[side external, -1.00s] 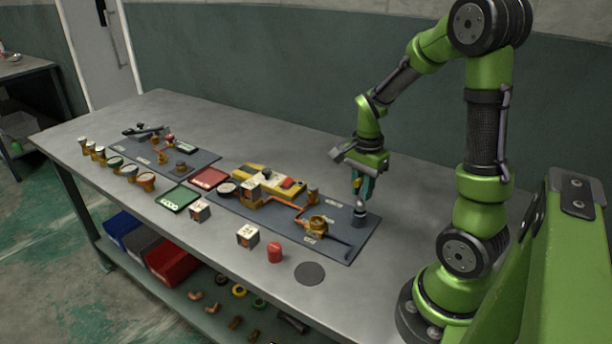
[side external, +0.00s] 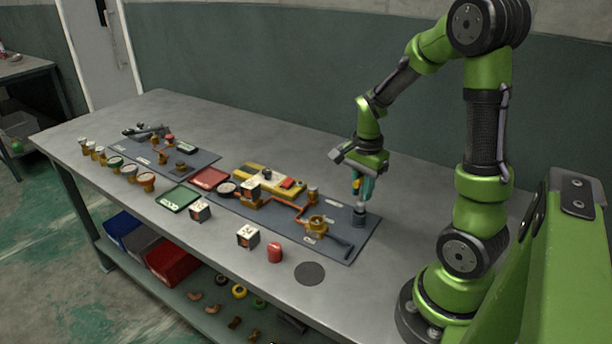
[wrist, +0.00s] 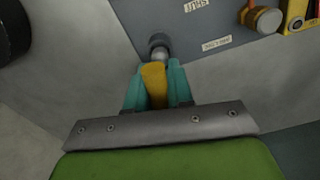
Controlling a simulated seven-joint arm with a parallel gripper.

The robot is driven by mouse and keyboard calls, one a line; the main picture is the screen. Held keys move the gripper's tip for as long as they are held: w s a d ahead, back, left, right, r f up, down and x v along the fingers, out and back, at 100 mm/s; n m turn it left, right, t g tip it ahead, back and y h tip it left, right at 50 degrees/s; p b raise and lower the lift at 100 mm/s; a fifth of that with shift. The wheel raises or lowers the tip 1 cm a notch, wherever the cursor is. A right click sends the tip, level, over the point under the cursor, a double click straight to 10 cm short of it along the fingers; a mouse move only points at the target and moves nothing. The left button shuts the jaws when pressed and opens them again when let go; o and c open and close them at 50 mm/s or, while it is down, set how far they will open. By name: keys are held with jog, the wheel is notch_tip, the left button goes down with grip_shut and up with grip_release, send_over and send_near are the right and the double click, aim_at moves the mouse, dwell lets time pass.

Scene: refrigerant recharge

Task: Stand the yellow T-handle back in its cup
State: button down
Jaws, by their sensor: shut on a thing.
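My gripper (side external: 362,187) points down at the right end of the near dark mat. Its teal fingers are shut on the yellow T-handle (wrist: 154,84), which shows between them in the wrist view. The handle's grey lower end reaches toward the dark cup (side external: 358,219) just below. In the wrist view the grey end overlaps the mouth of the cup (wrist: 158,40). I cannot tell how deep it sits in the cup. The side external view shows only a little yellow at the fingers.
The table behind the mat is clear.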

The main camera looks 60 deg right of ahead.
aim_at(361, 203)
jog(key=shift+f, duration=1.85)
jog(key=c, duration=0.6)
grip_release()
jog(key=shift+r, duration=3.5)
